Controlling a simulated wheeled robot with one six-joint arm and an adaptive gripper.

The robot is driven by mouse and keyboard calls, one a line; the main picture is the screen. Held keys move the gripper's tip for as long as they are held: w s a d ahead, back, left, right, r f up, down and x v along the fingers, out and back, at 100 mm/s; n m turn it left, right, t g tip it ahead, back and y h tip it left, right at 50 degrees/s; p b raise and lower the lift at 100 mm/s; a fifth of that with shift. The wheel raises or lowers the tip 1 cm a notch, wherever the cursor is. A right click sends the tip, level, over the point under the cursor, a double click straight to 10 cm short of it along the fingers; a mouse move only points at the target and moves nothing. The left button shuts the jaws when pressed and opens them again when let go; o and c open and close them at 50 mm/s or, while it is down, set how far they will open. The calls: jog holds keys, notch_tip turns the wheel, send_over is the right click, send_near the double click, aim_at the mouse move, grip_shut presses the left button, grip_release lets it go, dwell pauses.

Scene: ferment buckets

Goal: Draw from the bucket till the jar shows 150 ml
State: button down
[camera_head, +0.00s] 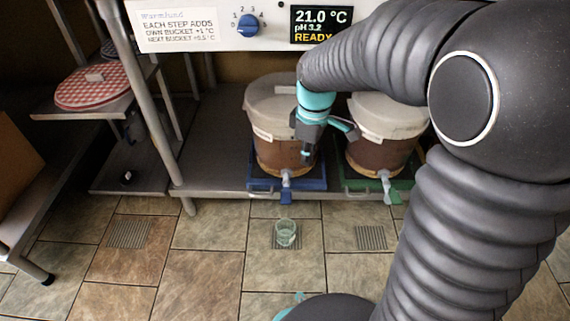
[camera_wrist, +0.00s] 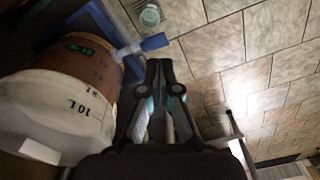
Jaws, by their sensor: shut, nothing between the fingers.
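The left bucket (camera_head: 274,158), brown with a pale lid, stands on a blue tray on the low shelf. Its tap has a pale spout and a blue handle (camera_head: 286,197); the handle also shows in the wrist view (camera_wrist: 154,42). The glass jar (camera_head: 286,234) stands upright on the floor, in front of and below that tap; it is also in the wrist view (camera_wrist: 150,16). I see no clear liquid level in it, and its marks are too small to read. My gripper (camera_head: 306,154) is shut and empty, in front of the left bucket, above the tap.
The panel above has a blue dial (camera_head: 247,26) and a display (camera_head: 321,24) reading 21.0 °C, pH 3.2, READY. Floor around the jar is clear.

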aim_at(286, 199)
jog(key=w+a+f+n+g+p, duration=0.1)
jog(key=w+a+f+n+g, duration=0.1)
jog(key=w+a+f+n, duration=0.2)
notch_tip(286, 199, down, 4)
jog(key=shift+w+a+r+n, duration=0.2)
jog(key=shift+a+n, duration=0.1)
jog(key=shift+a, duration=0.2)
jog(key=f, duration=0.3)
jog(key=s+f+b, duration=0.1)
jog(key=f, duration=0.6)
jog(key=shift+s+b, duration=0.3)
jog(key=shift+s, duration=0.1)
